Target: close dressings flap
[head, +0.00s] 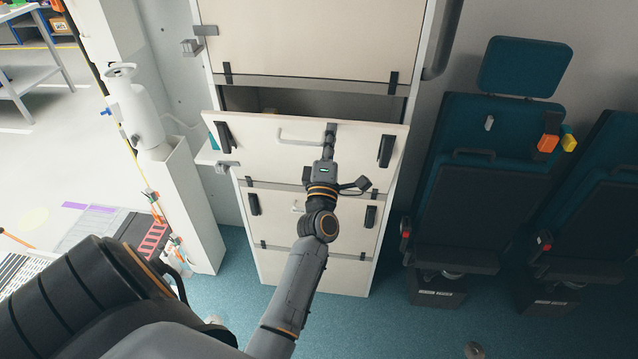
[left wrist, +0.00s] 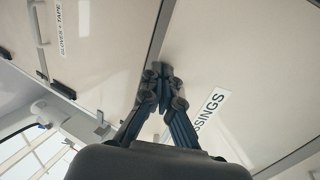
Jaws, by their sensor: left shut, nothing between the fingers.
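The dressings flap (head: 265,150) is a cream panel on the cabinet, tilted out at its top edge, with a dark gap above it in the head view. It has a pale bar handle and black latches at its sides. In the left wrist view the flap (left wrist: 245,65) carries a label partly hidden by my fingers, reading "SSINGS". My left gripper (head: 330,135) is shut and empty at the flap's upper front, right of the handle. Its fingertips show in the left wrist view (left wrist: 162,72), close to the panel; contact cannot be told. My right gripper is not in view.
A panel labelled "GLOVES + TAPE" (left wrist: 85,40) adjoins in the wrist view. Closed cabinet panels stand above (head: 315,40) and below (head: 325,215). Teal seats (head: 495,150) stand at the right. A white post (head: 180,190) is at the left. Blue floor lies in front.

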